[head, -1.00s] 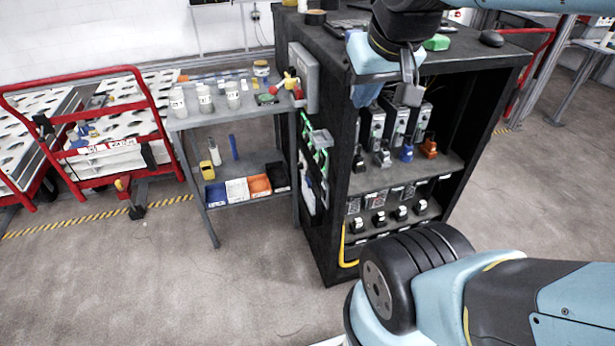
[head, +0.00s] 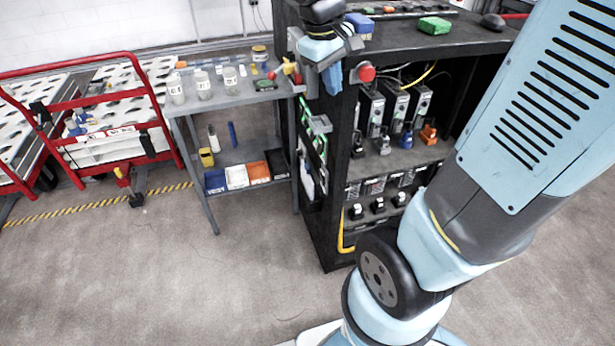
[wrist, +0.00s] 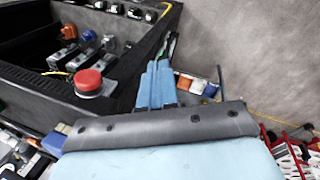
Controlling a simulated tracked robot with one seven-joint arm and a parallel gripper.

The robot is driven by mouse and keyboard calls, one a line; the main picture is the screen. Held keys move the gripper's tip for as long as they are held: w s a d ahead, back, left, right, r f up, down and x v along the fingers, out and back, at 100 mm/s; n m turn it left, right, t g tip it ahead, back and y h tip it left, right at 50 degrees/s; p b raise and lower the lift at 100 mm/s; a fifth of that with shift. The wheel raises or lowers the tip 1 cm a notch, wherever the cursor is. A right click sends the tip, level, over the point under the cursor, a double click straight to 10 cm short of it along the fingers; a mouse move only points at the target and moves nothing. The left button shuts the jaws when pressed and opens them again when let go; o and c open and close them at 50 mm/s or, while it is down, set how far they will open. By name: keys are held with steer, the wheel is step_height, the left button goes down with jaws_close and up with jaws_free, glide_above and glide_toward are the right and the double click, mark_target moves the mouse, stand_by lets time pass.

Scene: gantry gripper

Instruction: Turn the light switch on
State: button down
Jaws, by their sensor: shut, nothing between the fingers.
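My gripper (head: 332,82) is at the cabinet's upper front left corner, blue fingers pointing down. In the wrist view its fingers (wrist: 156,70) are together and empty, beside the cabinet edge. A red-and-yellow rotary handle (head: 289,70) sticks out left of my gripper, on the cabinet's left side. The grey box behind it is mostly hidden by my gripper. A round red button (head: 365,72) sits on the cabinet front, just right of my fingers; it also shows left of them in the wrist view (wrist: 89,81). I cannot make out which part is the light switch.
The black cabinet (head: 333,215) holds several devices on its shelves. A grey table (head: 205,112) with jars and bins stands to its left. A red cart (head: 105,140) is further left. The floor (head: 235,270) in front is clear.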

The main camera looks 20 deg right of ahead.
steer(key=w+a+f+n+g+h, duration=0.1)
steer(key=w+a+f+n+h, duration=0.3)
steer(key=f, duration=0.5)
steer(key=w+a+f+n+g+h, duration=0.1)
steer(key=w+a+f+n, duration=0.1)
steer(key=w+f, duration=0.55)
steer(key=w+a+f+n+h, duration=0.3)
steer(key=f+n, duration=0.1)
steer(key=f, duration=0.6)
steer(key=a+f+n+t+h, duration=0.1)
steer(key=a+f+n+h, duration=0.1)
steer(key=f, duration=1)
steer(key=shift+w+a+n, duration=0.3)
steer(key=shift+a+n, duration=0.2)
steer(key=shift+n, duration=0.3)
steer(key=d+r+x, duration=0.1)
steer(key=r+x, duration=0.1)
steer(key=x, duration=1.1)
steer(key=shift+r, duration=0.25)
